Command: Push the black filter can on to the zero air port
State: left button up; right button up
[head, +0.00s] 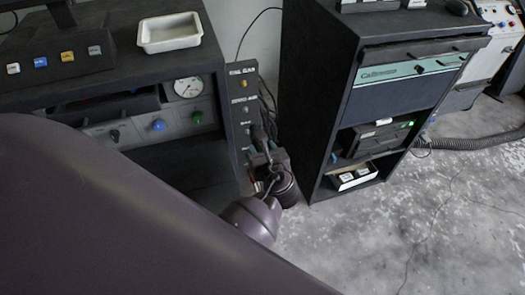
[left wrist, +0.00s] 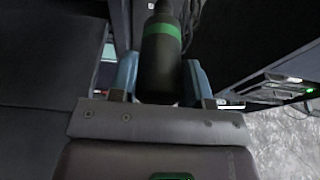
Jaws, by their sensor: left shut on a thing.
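The black filter can (left wrist: 161,60) has a green band and stands between the two blue fingers of my left gripper (left wrist: 161,80) in the left wrist view. The gripper is shut on it. In the head view my left gripper (head: 268,168) is low beside the narrow dark port panel (head: 243,105), at the right end of the bench. The can's far end and any contact with a port are hard to make out there. Several labelled ports run down the panel; the lower labels are too small or covered, so I cannot tell the zero air port. My right gripper is not in view.
A dark equipment cabinet (head: 315,95) stands close to the right of my gripper. The bench (head: 110,65) on the left carries a white tray (head: 170,32) and a gauge (head: 187,87). A grey hose (head: 470,142) lies far right. The concrete floor (head: 400,225) at lower right is clear.

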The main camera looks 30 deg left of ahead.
pick_arm(q)
jog(key=shift+b+x, duration=0.45)
jog(key=shift+x, duration=0.4)
jog(key=shift+w+a+b, duration=0.9)
jog(key=shift+w+a, duration=0.1)
jog(key=shift+a, duration=0.3)
jog(key=shift+w+a+r, duration=0.1)
jog(key=shift+w+a, duration=0.35)
jog(key=shift+a, duration=0.05)
jog(key=shift+w+a+b, duration=0.1)
jog(key=shift+b, duration=0.2)
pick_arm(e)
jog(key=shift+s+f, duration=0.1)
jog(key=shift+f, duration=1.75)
pick_arm(q)
jog(key=shift+r, duration=0.1)
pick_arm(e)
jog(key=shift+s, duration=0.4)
pick_arm(q)
jog(key=shift+p, duration=0.45)
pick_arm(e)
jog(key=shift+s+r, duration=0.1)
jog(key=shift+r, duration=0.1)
pick_arm(q)
jog(key=shift+d, duration=0.2)
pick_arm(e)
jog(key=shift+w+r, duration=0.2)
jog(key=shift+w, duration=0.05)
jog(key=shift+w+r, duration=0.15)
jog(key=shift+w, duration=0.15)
